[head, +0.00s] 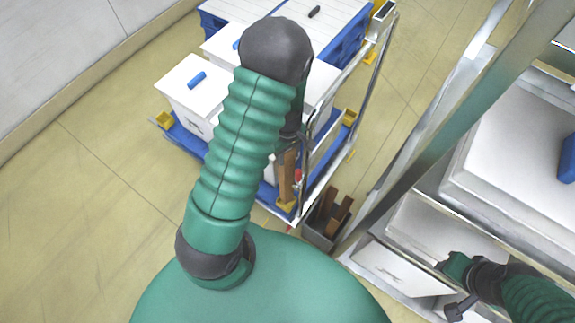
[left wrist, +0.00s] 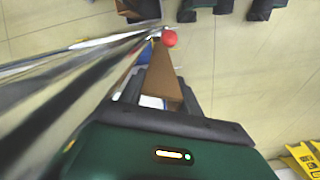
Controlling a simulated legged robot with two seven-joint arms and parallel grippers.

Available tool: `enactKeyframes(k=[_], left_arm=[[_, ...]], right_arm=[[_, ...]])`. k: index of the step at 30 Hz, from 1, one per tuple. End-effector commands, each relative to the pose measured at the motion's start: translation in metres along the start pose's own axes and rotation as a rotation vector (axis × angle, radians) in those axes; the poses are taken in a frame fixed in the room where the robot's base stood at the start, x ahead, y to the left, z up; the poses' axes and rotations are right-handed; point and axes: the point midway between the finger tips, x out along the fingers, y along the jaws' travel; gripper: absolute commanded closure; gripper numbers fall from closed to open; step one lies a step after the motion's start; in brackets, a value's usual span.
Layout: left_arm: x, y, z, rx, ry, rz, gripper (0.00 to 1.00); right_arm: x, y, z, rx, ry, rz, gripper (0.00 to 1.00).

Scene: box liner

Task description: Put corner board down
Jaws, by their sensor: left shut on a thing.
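A brown corner board (head: 287,178) hangs upright below my left arm, beside the metal post of a blue cart. My left gripper is mostly hidden behind my arm in the head view. In the left wrist view, my left gripper (left wrist: 160,100) is shut on the corner board (left wrist: 160,78), which points away from the camera. A grey bin (head: 318,236) with several brown boards in it stands on the floor just right of the cart's corner. My right gripper (head: 455,307) is at the lower right by a metal shelf; its jaws are too unclear to read.
The blue cart (head: 180,135) carries white boxes (head: 185,90) with a blue object on top. A red ball (left wrist: 169,38) is near the board's far end. A metal rack (head: 440,130) with white boxes stands at the right. Floor at the left is clear.

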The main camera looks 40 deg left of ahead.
Motion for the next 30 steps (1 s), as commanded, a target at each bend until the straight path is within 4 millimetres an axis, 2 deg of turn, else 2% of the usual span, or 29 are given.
enactKeyframes(k=[1,8,14,23,24,29,30], left_arm=[[0.011,-0.001,-0.001,-0.003,-0.001,-0.001,1.00],[0.032,-0.001,-0.002,-0.002,-0.001,0.000,1.00],[0.067,-0.001,-0.001,-0.003,-0.002,-0.001,1.00],[0.070,-0.001,-0.001,-0.001,-0.001,0.001,1.00],[0.070,-0.001,-0.001,-0.001,-0.001,0.001,0.59],[0.069,-0.001,-0.001,-0.001,-0.001,0.001,0.39],[0.069,-0.001,-0.001,-0.001,-0.001,0.001,0.39]], right_arm=[[0.004,0.000,0.001,0.000,0.000,0.000,0.64],[0.008,0.000,0.002,0.000,0.000,0.000,0.64],[0.015,0.000,0.004,0.000,0.000,0.000,0.64],[0.015,0.000,0.004,0.000,0.000,0.000,0.64],[0.016,0.000,0.004,0.000,0.000,0.000,0.64],[0.015,0.000,0.004,0.000,0.000,0.000,0.64],[0.015,0.000,0.004,0.000,0.000,0.000,0.64]])
